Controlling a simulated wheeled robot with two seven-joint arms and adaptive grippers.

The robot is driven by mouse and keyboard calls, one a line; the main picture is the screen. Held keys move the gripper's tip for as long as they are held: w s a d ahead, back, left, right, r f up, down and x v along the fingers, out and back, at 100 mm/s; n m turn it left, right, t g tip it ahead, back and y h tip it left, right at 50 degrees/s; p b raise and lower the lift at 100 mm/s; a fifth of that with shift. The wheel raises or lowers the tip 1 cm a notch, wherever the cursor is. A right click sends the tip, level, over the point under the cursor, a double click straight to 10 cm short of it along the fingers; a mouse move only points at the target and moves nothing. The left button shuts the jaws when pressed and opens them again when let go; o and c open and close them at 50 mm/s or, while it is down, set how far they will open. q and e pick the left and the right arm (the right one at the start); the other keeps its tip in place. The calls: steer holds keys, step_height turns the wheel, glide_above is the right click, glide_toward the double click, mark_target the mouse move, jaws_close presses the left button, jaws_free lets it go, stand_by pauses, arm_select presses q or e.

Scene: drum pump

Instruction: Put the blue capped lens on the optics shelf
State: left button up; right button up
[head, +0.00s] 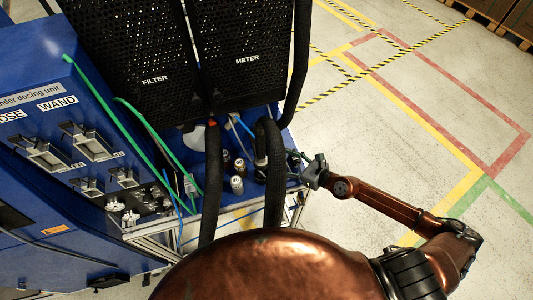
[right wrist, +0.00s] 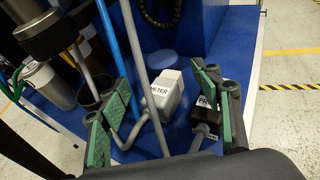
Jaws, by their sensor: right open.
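My right gripper (head: 313,172) is at the right edge of the blue bench top in the head view. In the right wrist view the right gripper (right wrist: 165,108) is open, its green pads apart with no object clearly held. Past the fingers, a low round blue thing (right wrist: 163,59) lies on the blue surface. It may be the blue cap of the lens, but I cannot tell. In the head view I cannot pick out the blue capped lens. No shelf is labelled as the optics shelf. My left gripper is not in view.
The floor at right is clear.

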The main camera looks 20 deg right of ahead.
mark_target(270, 153)
steer(key=shift+w+a+f, duration=0.1)
steer(key=shift+w+a, duration=0.1)
steer(key=shift+a, duration=0.05)
steer(key=x, duration=0.6)
steer(key=shift+w+p, duration=0.3)
steer(key=shift+p, duration=0.1)
steer(key=shift+w+a+f, duration=0.1)
steer(key=shift+w+a, duration=0.05)
steer(key=shift+w, duration=0.15)
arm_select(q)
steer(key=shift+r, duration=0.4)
arm_select(e)
steer(key=c, duration=1.4)
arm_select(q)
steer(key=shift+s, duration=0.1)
arm_select(e)
steer(key=shift+c, duration=0.2)
